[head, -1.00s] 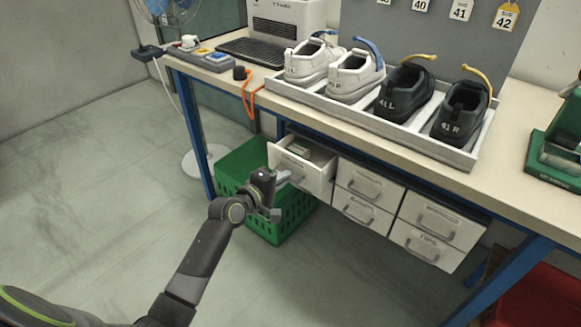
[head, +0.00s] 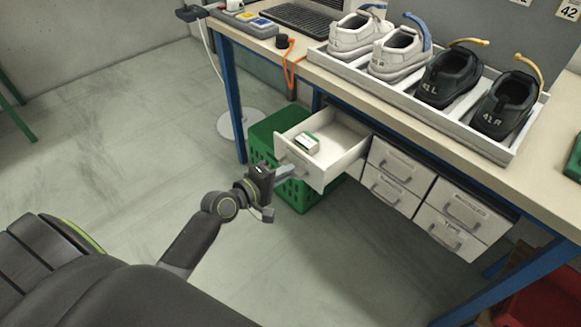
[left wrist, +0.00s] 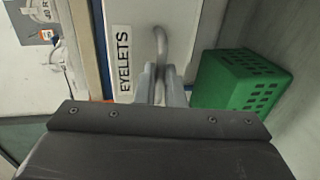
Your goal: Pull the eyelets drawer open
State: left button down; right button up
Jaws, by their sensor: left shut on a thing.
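The eyelets drawer (head: 334,150) is the upper left white drawer under the bench. It stands well out, and a small white and green box (head: 307,142) lies inside it. In the left wrist view the drawer front (left wrist: 180,22) carries the label EYELETS (left wrist: 124,60) beside a curved grey handle (left wrist: 160,46). My left gripper (head: 284,172) is at the drawer front, shut on the handle; its fingers show in the left wrist view (left wrist: 160,84). My right gripper is not in view.
Other white drawers (head: 397,163) are closed to the right. A green crate (head: 262,133) stands on the floor behind and below the open drawer. The bench (head: 352,97) carries a tray of shoes (head: 424,104).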

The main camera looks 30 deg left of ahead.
pick_arm(q)
jog(key=shift+s, duration=0.15)
jog(key=c, duration=1.5)
grip_release()
